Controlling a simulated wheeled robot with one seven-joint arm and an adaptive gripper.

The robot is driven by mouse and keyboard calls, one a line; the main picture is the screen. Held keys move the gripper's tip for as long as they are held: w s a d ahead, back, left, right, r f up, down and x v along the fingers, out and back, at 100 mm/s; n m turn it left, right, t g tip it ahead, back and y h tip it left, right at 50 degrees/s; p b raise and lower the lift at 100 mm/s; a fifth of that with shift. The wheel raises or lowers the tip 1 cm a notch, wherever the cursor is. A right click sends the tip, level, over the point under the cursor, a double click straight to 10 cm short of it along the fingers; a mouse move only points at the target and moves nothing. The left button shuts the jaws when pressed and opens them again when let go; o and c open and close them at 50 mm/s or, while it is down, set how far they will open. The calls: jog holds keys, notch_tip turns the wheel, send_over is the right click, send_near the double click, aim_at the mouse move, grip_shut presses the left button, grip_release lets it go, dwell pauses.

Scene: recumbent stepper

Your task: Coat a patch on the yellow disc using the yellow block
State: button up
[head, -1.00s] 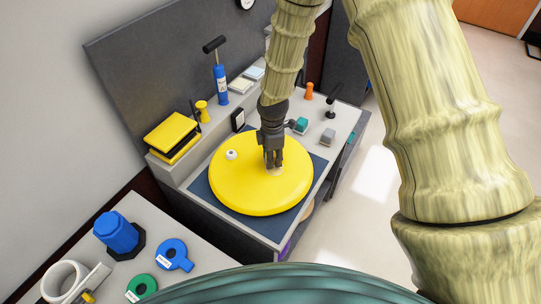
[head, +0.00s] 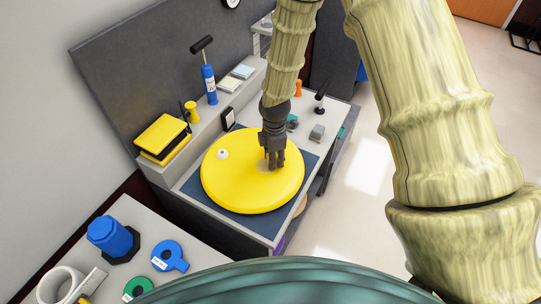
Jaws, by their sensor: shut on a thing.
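The large round yellow disc (head: 240,192) lies flat on a dark blue mat (head: 190,186) on the workbench. A small white knob (head: 222,154) stands on its left part. A pale patch (head: 262,166) shows on the disc right of its middle, just left of the fingers and partly hidden by them. My gripper (head: 276,165) points down at the disc's right part, its fingers low over the surface. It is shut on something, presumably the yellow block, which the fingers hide. I cannot tell whether the held thing touches the disc.
A teal block (head: 292,122), a grey block (head: 317,132), an orange peg (head: 298,88) and a black-handled tool (head: 319,104) stand behind the disc. The ledge holds a yellow box (head: 163,135) and a blue pump (head: 209,84). A blue jar (head: 110,235) stands front left.

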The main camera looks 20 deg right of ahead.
aim_at(262, 161)
jog(key=shift+s+d, duration=0.2)
jog(key=shift+d, duration=0.1)
jog(key=shift+w+a, duration=0.1)
jog(key=shift+a, duration=0.05)
jog(key=shift+w+a, duration=0.4)
jog(key=shift+a, duration=0.2)
jog(key=shift+w+a, duration=0.35)
jog(key=shift+a, duration=0.2)
jog(key=shift+w+a, duration=0.65)
jog(key=shift+a, duration=0.3)
jog(key=shift+s+d+p, duration=0.1)
jog(key=shift+d+p, duration=0.05)
jog(key=shift+p, duration=0.15)
jog(key=shift+s+d+p, duration=0.15)
jog(key=shift+s+d, duration=0.25)
jog(key=shift+d, duration=0.2)
jog(key=shift+s+d+p, duration=0.15)
jog(key=shift+s+d, duration=0.2)
jog(key=shift+d, duration=0.2)
